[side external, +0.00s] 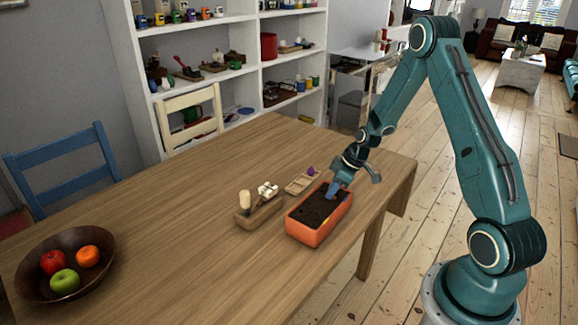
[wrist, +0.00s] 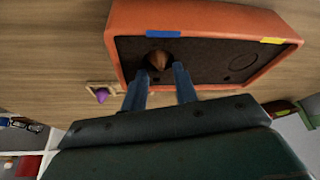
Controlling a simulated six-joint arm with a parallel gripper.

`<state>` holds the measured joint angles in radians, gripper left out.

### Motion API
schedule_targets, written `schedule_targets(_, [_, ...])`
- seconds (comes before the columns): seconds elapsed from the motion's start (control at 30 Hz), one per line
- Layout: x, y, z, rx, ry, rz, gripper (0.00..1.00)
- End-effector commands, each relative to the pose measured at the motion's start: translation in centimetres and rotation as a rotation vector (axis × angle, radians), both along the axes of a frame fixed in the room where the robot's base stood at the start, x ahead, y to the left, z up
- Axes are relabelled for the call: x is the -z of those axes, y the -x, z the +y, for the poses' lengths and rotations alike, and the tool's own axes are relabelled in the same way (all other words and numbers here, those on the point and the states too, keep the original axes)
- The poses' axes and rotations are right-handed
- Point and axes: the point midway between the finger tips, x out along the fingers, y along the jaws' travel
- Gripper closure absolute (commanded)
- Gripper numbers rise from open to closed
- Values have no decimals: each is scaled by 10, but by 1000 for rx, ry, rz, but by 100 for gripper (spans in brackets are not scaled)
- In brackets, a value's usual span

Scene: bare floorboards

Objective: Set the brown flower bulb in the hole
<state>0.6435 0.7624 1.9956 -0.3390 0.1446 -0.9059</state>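The orange planter box (side external: 316,232) stands on the wooden table, filled with dark soil; it also fills the top of the wrist view (wrist: 210,12). The brown bulb (wrist: 157,60) sits at the soil in the wrist view, beside the blue mark (wrist: 160,33) on the rim. How deep it sits is unclear, and it is hidden in the side view. A round hole outline (wrist: 242,62) shows in the soil near the yellow mark (wrist: 272,40). My gripper (wrist: 160,76) is open, its blue fingers apart on either side below the bulb. In the side view my gripper (side external: 354,186) is over the box.
A small wooden tray (side external: 293,187) with a purple bulb (side external: 311,171) lies behind the box. A wooden tool caddy (side external: 262,219) stands to its left. A fruit bowl (side external: 100,262) is at the far left. The table between bowl and caddy is clear.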

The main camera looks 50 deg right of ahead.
Motion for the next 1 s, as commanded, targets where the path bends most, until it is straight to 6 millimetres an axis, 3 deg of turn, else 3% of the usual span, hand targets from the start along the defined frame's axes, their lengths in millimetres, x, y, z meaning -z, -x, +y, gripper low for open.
schedule_targets(0.33, [-4, 1, 1, -2, -3, 2, 50])
schedule_targets(1.0, [-42, 0, 1, -1, -2, 1, 50])
